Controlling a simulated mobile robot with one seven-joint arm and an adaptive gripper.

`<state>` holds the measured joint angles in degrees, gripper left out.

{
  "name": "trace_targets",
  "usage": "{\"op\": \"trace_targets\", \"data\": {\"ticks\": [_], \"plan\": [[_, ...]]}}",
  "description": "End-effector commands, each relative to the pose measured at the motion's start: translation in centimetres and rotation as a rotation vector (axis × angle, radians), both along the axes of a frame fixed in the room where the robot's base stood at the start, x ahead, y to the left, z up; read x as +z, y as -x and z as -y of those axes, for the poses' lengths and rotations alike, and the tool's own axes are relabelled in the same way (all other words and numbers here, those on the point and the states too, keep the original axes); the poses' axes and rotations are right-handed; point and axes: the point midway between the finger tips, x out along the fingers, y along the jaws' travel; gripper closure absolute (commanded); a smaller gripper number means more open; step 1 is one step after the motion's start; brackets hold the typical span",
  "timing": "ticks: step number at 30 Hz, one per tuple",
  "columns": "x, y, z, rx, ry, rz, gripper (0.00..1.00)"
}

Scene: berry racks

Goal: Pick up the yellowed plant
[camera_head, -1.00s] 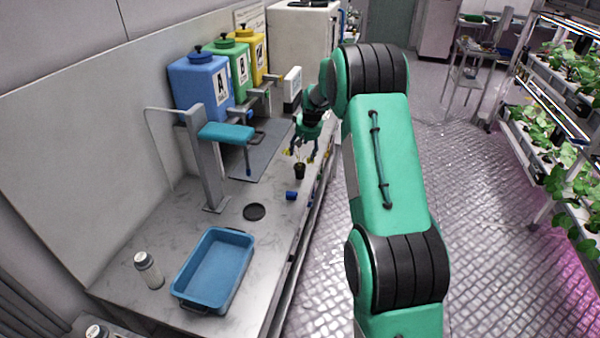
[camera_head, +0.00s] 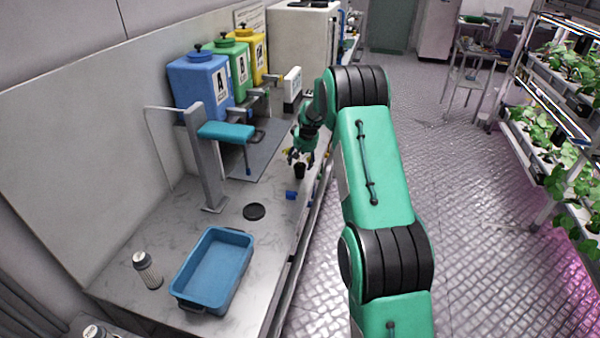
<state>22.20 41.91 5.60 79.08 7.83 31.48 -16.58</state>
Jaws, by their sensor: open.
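The yellowed plant (camera_head: 299,171) stands on the grey counter near its right edge, in a small dark pot. Only a little yellow foliage shows, beside the fingers; the rest is hidden by my gripper. My gripper (camera_head: 300,160) points down from the end of my green arm. Its dark fingers are open and spread just above the pot, around the plant's top. At this size I cannot tell whether the fingers touch the leaves.
A blue cylinder (camera_head: 291,195) and a black disc (camera_head: 254,211) lie nearer on the counter. A blue tray (camera_head: 246,240) and a white-capped bottle (camera_head: 147,270) are in front. A grey stand (camera_head: 213,175) and blue, green and yellow tanks (camera_head: 200,88) stand to the left. Plant racks (camera_head: 545,190) are at right.

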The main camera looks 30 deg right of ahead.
Motion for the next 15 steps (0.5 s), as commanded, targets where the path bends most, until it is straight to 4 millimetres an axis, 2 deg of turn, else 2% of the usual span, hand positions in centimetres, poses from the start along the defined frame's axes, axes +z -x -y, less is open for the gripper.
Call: {"op": "trace_targets", "data": {"ticks": [8, 15], "plan": [[-0.5, -0.1, 0.0, 0.000, 0.000, -0.001, 0.34], [-2.9, -0.6, 0.1, 0.000, 0.000, -0.001, 0.34]]}}
